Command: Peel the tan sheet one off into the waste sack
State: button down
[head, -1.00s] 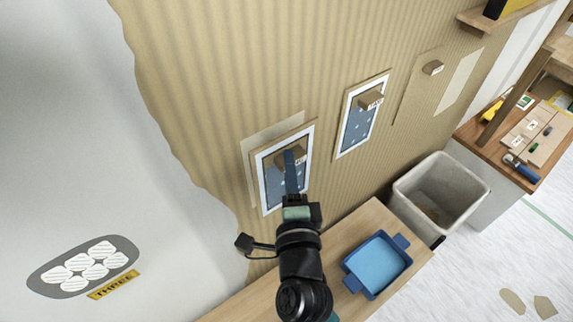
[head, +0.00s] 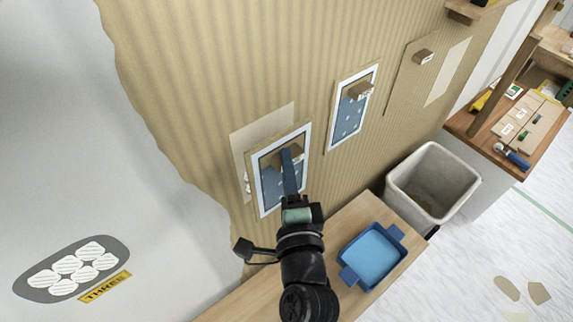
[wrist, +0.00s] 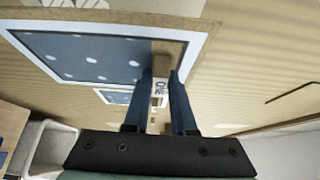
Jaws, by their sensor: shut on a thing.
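Sheet one (head: 270,188) has a tan edge, a white border and a blue face with pale dots. It hangs at the wall in the head view, in front of a paler tan patch (head: 262,128). White dabs (head: 247,183) show at its left edge. My gripper (head: 290,158) is shut on the tan block labelled ONE (wrist: 160,88) on the sheet's face. The sheet's blue face also shows in the wrist view (wrist: 85,60). The waste sack (head: 463,185), a pale open-topped bin with some tan scrap inside, stands on the floor to the right.
A second blue dotted panel (head: 343,122) with a block hangs to the right, then a tan sheet (head: 403,85) with its block. A blue tray (head: 372,258) sits on a wooden bench (head: 405,268) between my arm and the sack. A worktable (head: 480,145) with tools stands behind the sack.

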jog(key=shift+s, duration=0.1)
jog(key=shift+s+d+f+b, duration=0.15)
jog(key=shift+s+d+b, duration=0.95)
jog(key=shift+s, duration=0.25)
jog(key=shift+s+d+b, duration=0.45)
jog(key=shift+s+d, duration=0.05)
jog(key=shift+s, duration=0.2)
jog(key=shift+s+d+b, duration=0.4)
jog(key=shift+s+d, duration=0.05)
jog(key=shift+s, duration=0.25)
